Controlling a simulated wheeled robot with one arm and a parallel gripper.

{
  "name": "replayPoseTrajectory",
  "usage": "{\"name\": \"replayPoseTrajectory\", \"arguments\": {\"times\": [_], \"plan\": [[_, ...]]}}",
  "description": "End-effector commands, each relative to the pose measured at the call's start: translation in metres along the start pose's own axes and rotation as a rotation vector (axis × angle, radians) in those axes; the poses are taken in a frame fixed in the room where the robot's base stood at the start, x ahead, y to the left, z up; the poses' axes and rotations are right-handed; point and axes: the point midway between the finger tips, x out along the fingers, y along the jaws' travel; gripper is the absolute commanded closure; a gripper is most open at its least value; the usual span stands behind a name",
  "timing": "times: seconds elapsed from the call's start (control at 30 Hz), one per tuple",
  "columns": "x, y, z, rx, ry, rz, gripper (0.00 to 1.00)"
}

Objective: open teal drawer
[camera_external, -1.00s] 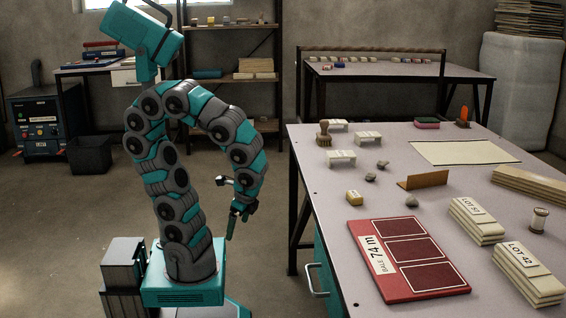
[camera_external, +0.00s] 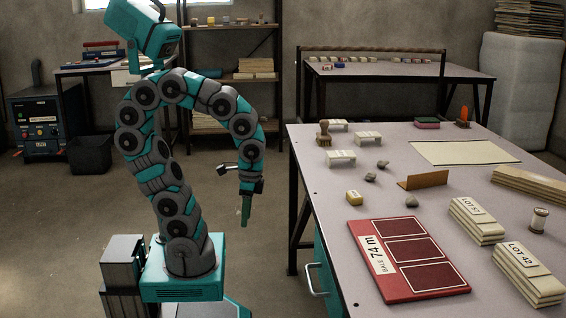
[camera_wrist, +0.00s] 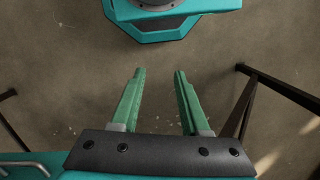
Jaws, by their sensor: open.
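The teal drawer (camera_external: 320,262) is under the near left end of the table, and only a strip of its front shows. Its metal bar handle (camera_external: 316,281) faces left towards my base. In the wrist view the handle (camera_wrist: 25,164) shows at the lower left edge, with a teal surface beside it. My gripper (camera_external: 246,222) hangs pointing down in the space left of the table, apart from the handle and above its level. In the wrist view its two green fingers (camera_wrist: 157,78) are spread with nothing between them but bare floor beyond.
The table (camera_external: 330,195) stands on dark metal legs (camera_external: 293,215) close to the right of my gripper. A red board (camera_external: 375,285), stacked strips and small items lie on it. The concrete floor (camera_external: 270,190) between my base and the table is clear.

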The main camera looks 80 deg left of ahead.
Motion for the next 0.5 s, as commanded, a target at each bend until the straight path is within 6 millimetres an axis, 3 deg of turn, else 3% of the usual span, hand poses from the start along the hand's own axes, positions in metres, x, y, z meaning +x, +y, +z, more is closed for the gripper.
{"name": "replayPoseTrajectory", "arguments": {"times": [0.1, 0.27, 0.5], "plan": [[-0.024, 0.02, -0.042, 0.22, 0.033, -0.042, 0.55], [-0.052, 0.065, -0.09, 0.529, 0.076, -0.102, 0.55], [-0.084, 0.158, -0.138, 0.971, 0.135, -0.186, 0.55]]}}
